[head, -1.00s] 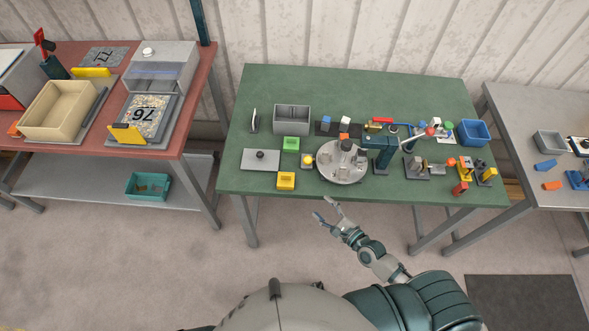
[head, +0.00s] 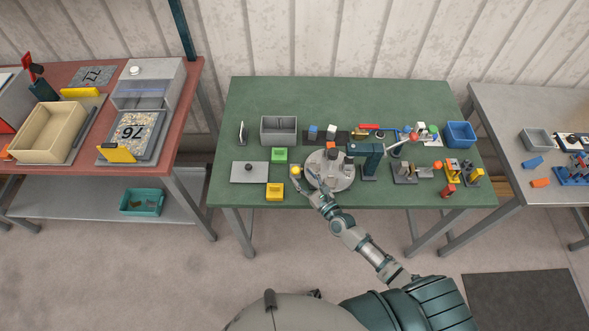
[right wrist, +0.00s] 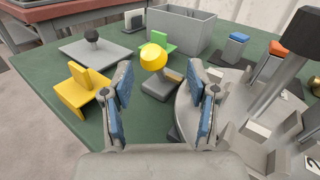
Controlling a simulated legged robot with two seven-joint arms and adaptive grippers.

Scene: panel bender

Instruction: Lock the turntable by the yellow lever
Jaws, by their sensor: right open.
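The turntable (head: 343,184) is a round grey disc near the front middle of the green table. It also fills the right of the right wrist view (right wrist: 191,125). The lever's yellow ball knob (head: 296,170) stands at the disc's left edge. In the right wrist view the yellow knob (right wrist: 153,57) sits above a small grey block (right wrist: 160,86), ahead of my gripper and between its fingers in the picture. My right gripper (head: 307,182) is open and empty, just in front of the knob and apart from it. My left gripper is not in view.
A yellow holder (head: 275,192) and a green one (head: 279,154) stand left of the knob. A grey plate with a black knob (head: 249,173) lies farther left, and a grey bin (head: 279,129) behind. A dark teal press-like post (head: 370,160) stands right of the disc.

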